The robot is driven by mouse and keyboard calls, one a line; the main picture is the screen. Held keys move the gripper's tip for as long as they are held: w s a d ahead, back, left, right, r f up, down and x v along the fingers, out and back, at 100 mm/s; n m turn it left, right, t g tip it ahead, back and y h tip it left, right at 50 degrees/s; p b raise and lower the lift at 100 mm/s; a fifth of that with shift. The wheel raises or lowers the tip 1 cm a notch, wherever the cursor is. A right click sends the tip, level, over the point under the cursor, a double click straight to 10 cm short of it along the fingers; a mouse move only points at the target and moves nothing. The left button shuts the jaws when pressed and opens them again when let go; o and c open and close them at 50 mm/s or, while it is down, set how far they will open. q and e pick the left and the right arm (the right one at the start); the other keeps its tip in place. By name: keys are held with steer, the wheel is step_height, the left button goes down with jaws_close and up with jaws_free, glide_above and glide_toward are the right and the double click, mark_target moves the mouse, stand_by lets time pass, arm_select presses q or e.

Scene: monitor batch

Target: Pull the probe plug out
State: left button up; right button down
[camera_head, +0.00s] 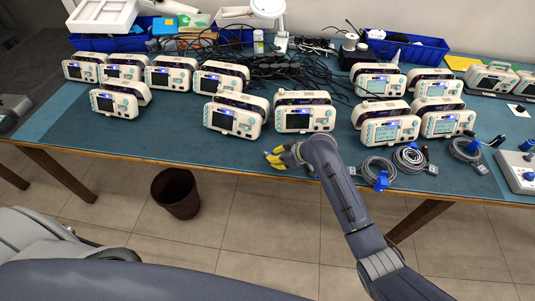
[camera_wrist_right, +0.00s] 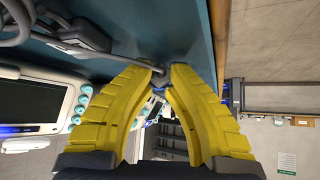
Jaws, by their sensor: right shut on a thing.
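My right gripper (camera_head: 275,157) has yellow fingers and is at the table's front edge, below the front middle monitors. In the right wrist view its fingertips (camera_wrist_right: 160,74) are shut on the probe plug (camera_wrist_right: 158,79), a small dark piece mostly hidden between them. A grey cable (camera_wrist_right: 120,57) runs to the fingertips from the left. A white monitor (camera_wrist_right: 72,110) with a dark screen and teal buttons is left of the fingers. In the head view, monitors (camera_head: 305,121) and (camera_head: 235,122) stand just behind the gripper. I cannot tell whether the plug sits in a socket. My left gripper is not in view.
Several more monitors (camera_head: 390,131) stand on the teal table (camera_head: 165,132). Coiled grey cables (camera_head: 409,157) lie at the right front. Black cables (camera_head: 290,66) tangle behind, near blue bins (camera_head: 405,50). A brown waste bin (camera_head: 176,193) stands on the floor.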

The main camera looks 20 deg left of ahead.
steer(key=c, duration=1.3)
jaws_free()
steer(key=v, duration=1.2)
steer(key=shift+s, duration=0.1)
steer(key=shift+f, duration=0.1)
